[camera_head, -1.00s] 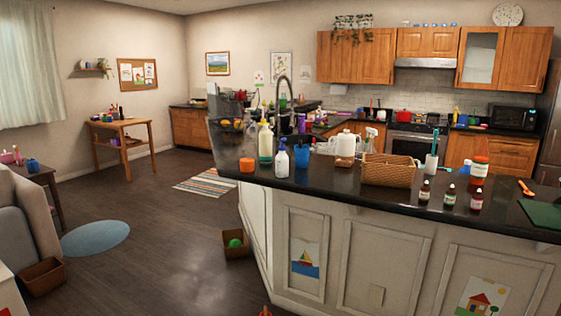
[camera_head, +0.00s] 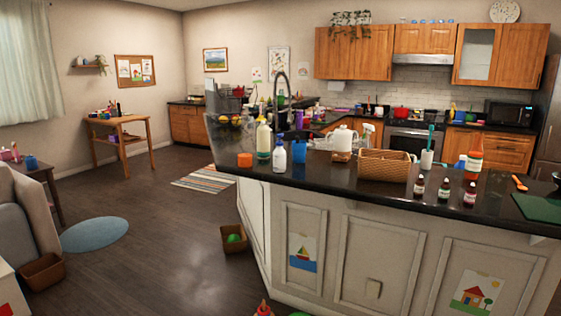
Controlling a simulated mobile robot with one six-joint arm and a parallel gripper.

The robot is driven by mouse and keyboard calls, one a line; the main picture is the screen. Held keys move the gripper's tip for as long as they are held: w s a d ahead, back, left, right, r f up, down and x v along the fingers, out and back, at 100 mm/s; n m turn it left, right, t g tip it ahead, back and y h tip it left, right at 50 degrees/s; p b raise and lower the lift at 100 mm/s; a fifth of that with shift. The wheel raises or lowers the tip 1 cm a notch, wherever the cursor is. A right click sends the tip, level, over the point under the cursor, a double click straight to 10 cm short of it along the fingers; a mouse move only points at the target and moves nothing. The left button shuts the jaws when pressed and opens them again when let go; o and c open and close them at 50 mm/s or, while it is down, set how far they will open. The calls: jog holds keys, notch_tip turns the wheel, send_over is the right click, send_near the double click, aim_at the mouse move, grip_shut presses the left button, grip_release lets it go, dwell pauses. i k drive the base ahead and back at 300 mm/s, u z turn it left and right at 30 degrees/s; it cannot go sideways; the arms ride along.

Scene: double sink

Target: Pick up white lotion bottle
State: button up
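Two pale bottles stand near the left end of the dark island counter (camera_head: 330,182), and I cannot tell for sure which is the lotion. One is a small white bottle (camera_head: 279,158) with a blue top. The other, just behind and left of it, is a taller cream bottle (camera_head: 263,140) with a pump-like top. Both stand upright and free. My gripper is not in view.
An orange jar (camera_head: 244,160) and a blue cup (camera_head: 299,151) flank the bottles. A wicker basket (camera_head: 385,168) and several small dark bottles stand further right. A floor basket (camera_head: 234,239) and a red-topped object (camera_head: 264,308) lie low by the island. Open floor lies left.

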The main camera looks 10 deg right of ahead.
aim_at(279, 153)
jog(key=k, duration=0.6)
jog(key=u, duration=0.5)
jog(key=i, duration=0.8)
jog(key=u, duration=0.4)
jog(key=i, duration=1.7)
jog(key=z, duration=0.3)
